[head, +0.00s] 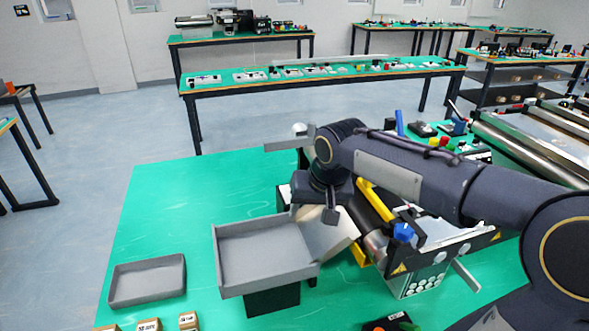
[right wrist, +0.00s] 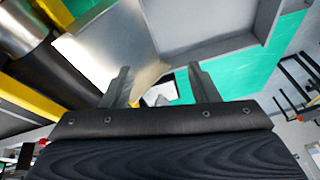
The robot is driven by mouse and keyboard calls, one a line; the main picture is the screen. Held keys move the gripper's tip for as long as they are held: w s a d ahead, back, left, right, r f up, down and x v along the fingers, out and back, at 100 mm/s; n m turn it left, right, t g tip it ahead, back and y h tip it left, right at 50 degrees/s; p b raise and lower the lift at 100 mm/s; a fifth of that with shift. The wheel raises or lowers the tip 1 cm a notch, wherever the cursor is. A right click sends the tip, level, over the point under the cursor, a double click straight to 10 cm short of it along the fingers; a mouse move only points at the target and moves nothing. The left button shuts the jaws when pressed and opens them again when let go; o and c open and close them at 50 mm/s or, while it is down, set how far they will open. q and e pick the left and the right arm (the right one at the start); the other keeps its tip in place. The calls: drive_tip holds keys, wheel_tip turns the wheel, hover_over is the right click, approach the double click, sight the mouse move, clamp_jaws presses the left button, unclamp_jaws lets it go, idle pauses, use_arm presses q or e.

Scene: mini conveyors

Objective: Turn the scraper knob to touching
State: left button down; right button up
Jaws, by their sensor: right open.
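A mini conveyor (head: 372,243) with a dark belt roller, yellow side rails and a black side plate stands on the green table. A blue knob (head: 403,232) sits on its near side; I cannot tell whether it is the scraper knob. My right gripper (head: 314,212) points down over the conveyor's left end, by the metal chute (head: 336,238). In the right wrist view my right gripper (right wrist: 160,80) is open, with no object clearly held between its fingers. The chute (right wrist: 108,42) and roller (right wrist: 22,28) show beyond them. The arm hides part of the conveyor. My left gripper is not seen.
A grey tray (head: 222,265) stands raised at the chute's lower end. A lower grey bin (head: 147,299) lies to its left, with small labelled boxes (head: 148,325) in front. The green table (head: 190,200) is clear at back left. A larger roller machine (head: 530,140) stands at right.

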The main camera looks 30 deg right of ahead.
drive_tip(key=w+d+m+h+p, duration=0.1)
drive_tip(key=w+d+m, duration=0.1)
drive_tip(key=w, duration=0.6)
drive_tip(key=w+d+m+h+p, duration=0.1)
drive_tip(key=w+d+h+p, duration=0.15)
drive_tip(key=w, duration=0.45)
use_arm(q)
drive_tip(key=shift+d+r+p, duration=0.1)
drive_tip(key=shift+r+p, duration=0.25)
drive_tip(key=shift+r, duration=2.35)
use_arm(e)
drive_tip(key=shift+g+y, duration=0.25)
drive_tip(key=shift+g, duration=0.15)
drive_tip(key=shift+w+d+x, duration=0.15)
drive_tip(key=shift+w+x, duration=0.05)
drive_tip(key=shift+x, duration=1.6)
drive_tip(key=shift+w+d+x, duration=0.15)
drive_tip(key=shift+x, duration=1.65)
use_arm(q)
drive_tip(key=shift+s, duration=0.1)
use_arm(e)
drive_tip(key=shift+r, duration=0.15)
drive_tip(key=c, duration=1)
drive_tip(key=shift+o, duration=0.2)
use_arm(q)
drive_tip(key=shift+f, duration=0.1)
